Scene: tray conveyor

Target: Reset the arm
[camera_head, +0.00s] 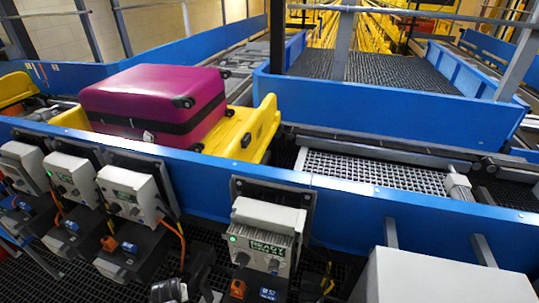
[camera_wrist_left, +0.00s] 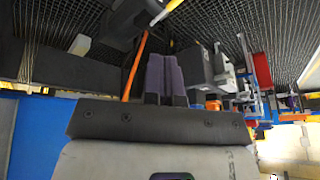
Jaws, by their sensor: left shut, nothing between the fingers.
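My left gripper (camera_wrist_left: 165,62) shows in the left wrist view, its two grey-purple fingers pressed together with nothing between them. The fingers point toward dark grating and grey control boxes. In the head view I cannot make out the left gripper clearly. My right gripper is in neither view.
A magenta suitcase (camera_head: 150,92) with a black band lies on a yellow tray (camera_head: 262,128) on the conveyor. A blue side rail (camera_head: 350,203) runs across in front. Control boxes (camera_head: 268,222) with cables hang below it. A grated conveyor section (camera_head: 375,173) to the right is bare.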

